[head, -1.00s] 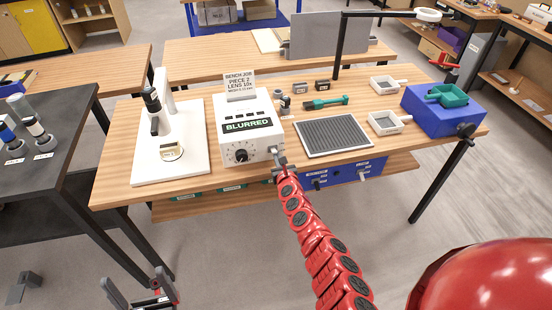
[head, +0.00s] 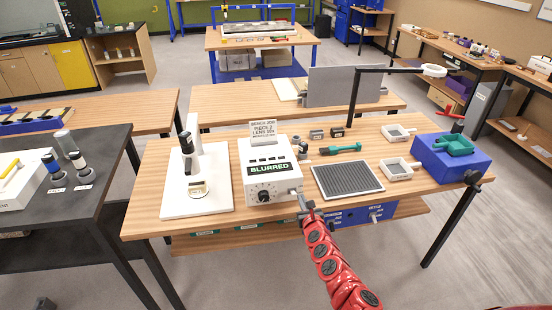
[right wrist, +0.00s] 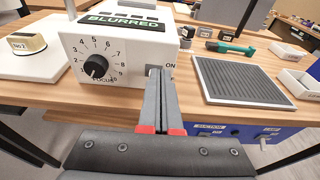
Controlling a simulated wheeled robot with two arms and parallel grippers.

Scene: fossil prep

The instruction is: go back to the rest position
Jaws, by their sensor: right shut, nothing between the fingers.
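My right gripper (head: 304,203) is shut and empty. Its fingertips are at the lower right corner of the front of the white control box (head: 270,179), whose display reads "BLURRED". In the right wrist view the closed fingers (right wrist: 160,75) point at the spot by the "ON" label, right of the focus knob (right wrist: 95,66). They hide what is behind them, and I cannot tell whether they touch the box. My left gripper is not in view.
The wooden bench (head: 150,222) also holds a microscope on a white base (head: 175,208), a dark grooved mat (head: 346,178), small white trays (head: 397,169) and a blue block (head: 437,164). A black table (head: 85,211) stands at the left. Free floor lies in front of the bench.

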